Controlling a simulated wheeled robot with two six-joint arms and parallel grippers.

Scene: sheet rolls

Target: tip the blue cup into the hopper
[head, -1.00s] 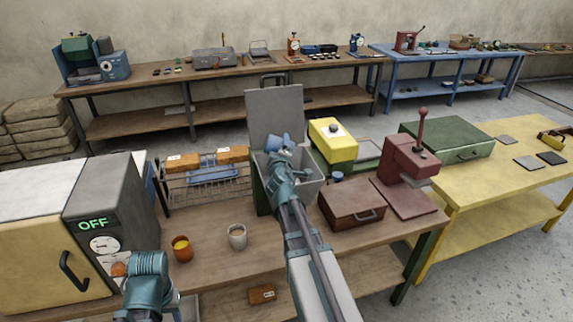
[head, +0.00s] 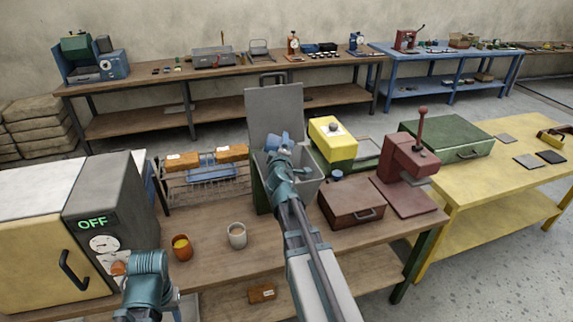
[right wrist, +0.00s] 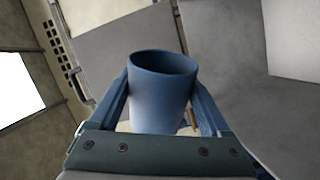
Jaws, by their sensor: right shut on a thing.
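The blue cup (right wrist: 160,95) is between the two fingers of my right gripper (right wrist: 163,100) in the right wrist view. Its rim faces the top of that picture, and I see no contents inside. In the head view the cup (head: 272,141) shows only in part at the end of my right arm, above the open hopper (head: 262,196). The hopper is a green and grey box with its grey lid (head: 274,112) standing up behind. I cannot tell how far the cup is tilted. My left gripper (head: 146,285) is low at the left, its fingers not clear.
An orange cup (head: 182,247) and a pale cup (head: 237,236) stand on the bench left of the hopper. A wire rack (head: 205,185) is behind them. A yellow box (head: 333,143), a brown case (head: 350,203) and a red press (head: 408,160) are to the right.

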